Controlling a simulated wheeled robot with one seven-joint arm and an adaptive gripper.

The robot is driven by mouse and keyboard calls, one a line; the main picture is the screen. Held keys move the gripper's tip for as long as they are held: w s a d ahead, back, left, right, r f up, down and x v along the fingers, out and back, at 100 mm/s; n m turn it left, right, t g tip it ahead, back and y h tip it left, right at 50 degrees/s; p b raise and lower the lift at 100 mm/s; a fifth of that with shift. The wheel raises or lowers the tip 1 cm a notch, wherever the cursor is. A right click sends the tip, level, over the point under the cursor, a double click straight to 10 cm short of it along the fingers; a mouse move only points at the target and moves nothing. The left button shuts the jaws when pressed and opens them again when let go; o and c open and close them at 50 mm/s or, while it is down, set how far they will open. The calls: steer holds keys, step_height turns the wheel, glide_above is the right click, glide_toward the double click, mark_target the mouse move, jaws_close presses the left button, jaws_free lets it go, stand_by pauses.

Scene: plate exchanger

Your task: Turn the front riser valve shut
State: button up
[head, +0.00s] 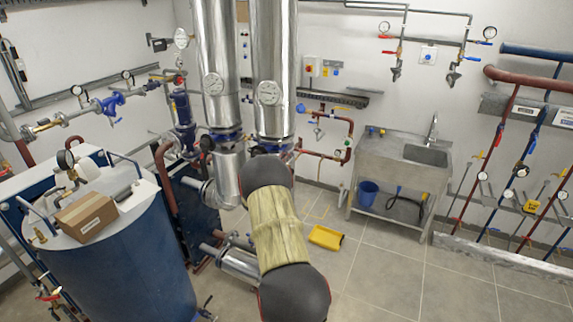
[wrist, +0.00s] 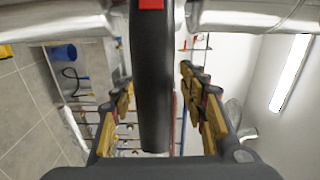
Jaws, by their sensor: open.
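Two silver riser pipes stand side by side in the head view, a left one (head: 218,45) and a right one (head: 274,50). Blue flanges (head: 272,142) show low on the right riser, partly behind my arm. In the wrist view a long dark bar (wrist: 152,110) with a red patch at its top end stands between my fingers. It looks like a valve lever, but I cannot tell which valve it belongs to. My gripper (wrist: 157,78) is open around it, with yellow-and-black fingers on either side and visible gaps. My gripper is hidden in the head view.
A blue tank (head: 120,260) with a cardboard box (head: 86,215) on top stands at the left. Silver pipes (wrist: 55,20) cross the top of the wrist view. A yellow tray (head: 326,237) lies on the floor, and a steel sink (head: 400,155) stands behind. Floor at the right is clear.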

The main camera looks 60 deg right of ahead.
steer(key=a, duration=1.2)
steer(key=shift+s, duration=0.45)
